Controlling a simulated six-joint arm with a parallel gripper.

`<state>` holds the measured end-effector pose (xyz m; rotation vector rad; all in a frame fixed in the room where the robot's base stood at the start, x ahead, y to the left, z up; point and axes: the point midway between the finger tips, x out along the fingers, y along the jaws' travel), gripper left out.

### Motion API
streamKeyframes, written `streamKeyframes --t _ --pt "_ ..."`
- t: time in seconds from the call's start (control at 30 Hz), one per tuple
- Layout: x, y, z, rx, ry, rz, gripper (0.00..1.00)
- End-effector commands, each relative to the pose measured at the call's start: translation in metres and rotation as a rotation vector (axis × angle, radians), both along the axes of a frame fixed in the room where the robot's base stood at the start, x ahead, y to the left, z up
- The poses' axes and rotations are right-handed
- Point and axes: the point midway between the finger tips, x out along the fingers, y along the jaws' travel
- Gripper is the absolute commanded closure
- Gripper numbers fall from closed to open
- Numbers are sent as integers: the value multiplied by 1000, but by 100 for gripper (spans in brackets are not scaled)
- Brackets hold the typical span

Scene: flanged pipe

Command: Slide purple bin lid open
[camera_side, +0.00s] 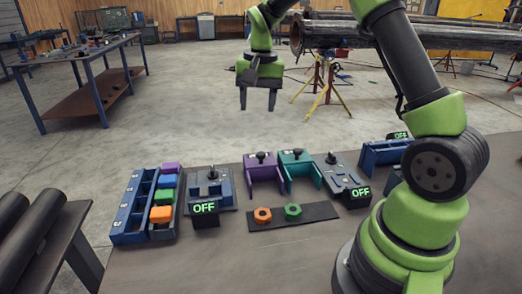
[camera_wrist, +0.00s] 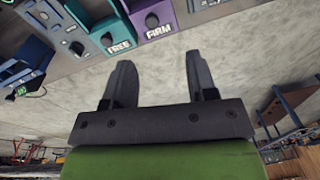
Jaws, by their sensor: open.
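The purple bin (camera_side: 264,174) stands on the table beside a teal bin. Its purple lid (camera_side: 261,162) carries a dark knob on top. Two side walls reach toward the camera. In the wrist view the purple bin, labelled FIRM (camera_wrist: 157,33), shows at the top edge, partly cut off, with its dark knob in view. My gripper (camera_side: 258,106) hangs above and behind the bins, pointing down, open and empty. In the wrist view its two fingers (camera_wrist: 158,68) are spread with only floor between them. It touches nothing.
The teal bin (camera_side: 297,170), labelled FREE in the wrist view, stands close on the right. Knobbed grey fixtures (camera_side: 211,190) flank the bins, with OFF displays (camera_side: 205,208). A blue rack (camera_side: 134,208) with coloured blocks (camera_side: 162,214) is left. Orange and green nuts lie on a dark strip (camera_side: 320,213) in front.

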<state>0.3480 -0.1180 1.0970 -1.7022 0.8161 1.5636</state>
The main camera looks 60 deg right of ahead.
Motion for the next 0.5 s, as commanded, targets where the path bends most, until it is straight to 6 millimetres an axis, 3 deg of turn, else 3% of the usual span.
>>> streamKeyframes --t 0.03,0.2,0.37,0.5 --pt "4 -10 -16 4 29 -30 48" --pt "9 -26 -42 7 76 -83 48" --pt "10 -29 -56 8 87 -90 48" --pt "9 -28 -78 9 89 -90 48"
